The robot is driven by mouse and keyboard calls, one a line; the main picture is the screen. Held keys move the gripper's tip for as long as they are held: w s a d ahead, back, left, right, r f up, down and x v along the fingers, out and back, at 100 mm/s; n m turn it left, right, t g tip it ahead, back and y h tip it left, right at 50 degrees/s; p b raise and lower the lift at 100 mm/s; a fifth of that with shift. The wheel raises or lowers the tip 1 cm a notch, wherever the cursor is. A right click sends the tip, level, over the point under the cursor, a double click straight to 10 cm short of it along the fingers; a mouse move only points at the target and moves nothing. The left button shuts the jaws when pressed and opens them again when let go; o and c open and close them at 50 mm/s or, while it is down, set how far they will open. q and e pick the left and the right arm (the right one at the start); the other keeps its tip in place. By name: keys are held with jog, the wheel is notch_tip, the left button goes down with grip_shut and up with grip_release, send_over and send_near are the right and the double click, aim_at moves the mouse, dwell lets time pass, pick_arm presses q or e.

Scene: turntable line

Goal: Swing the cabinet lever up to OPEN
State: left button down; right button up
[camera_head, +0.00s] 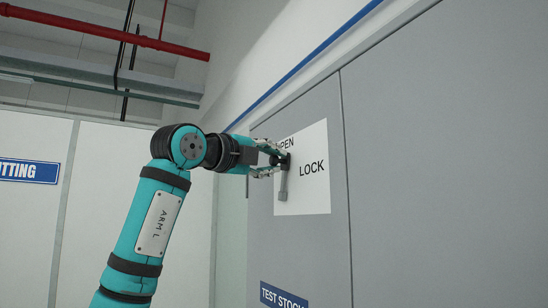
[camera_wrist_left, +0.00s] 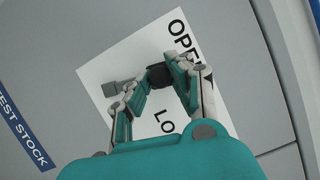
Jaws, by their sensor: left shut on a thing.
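The grey cabinet lever (camera_head: 283,185) hangs straight down from its dark round hub on a white plate (camera_head: 314,195) on the cabinet face. The plate reads OPEN at the top, partly hidden by my gripper, and LOCK to the right. My left gripper (camera_head: 279,163) comes in from the left and is shut on the lever at its hub end. In the left wrist view the fingers close around the dark hub (camera_wrist_left: 160,76), and the lever's grey free end (camera_wrist_left: 119,88) shows to the left. My right gripper is in neither view.
The grey cabinet doors (camera_head: 440,150) fill the right side, with a vertical seam right of the plate. A blue TEST STOCK label (camera_head: 284,296) sits below. White wall panels and a blue sign (camera_head: 29,170) stand at left; a red pipe (camera_head: 100,32) runs overhead.

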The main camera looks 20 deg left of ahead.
pick_arm(q)
jog(key=shift+w+a+r+n+g+y+p, duration=0.15)
jog(key=shift+w+a+n+p, duration=0.15)
jog(key=shift+n, duration=0.3)
jog(key=shift+w+a+r+n+g+y+p, duration=0.15)
jog(key=shift+a+n+p, duration=0.15)
jog(key=shift+n, duration=0.3)
jog(key=shift+a+f, duration=0.1)
jog(key=c, duration=1.1)
grip_release()
jog(key=shift+w, duration=0.1)
jog(key=shift+c, duration=0.2)
jog(key=v, duration=1.2)
jog(key=shift+a, duration=0.1)
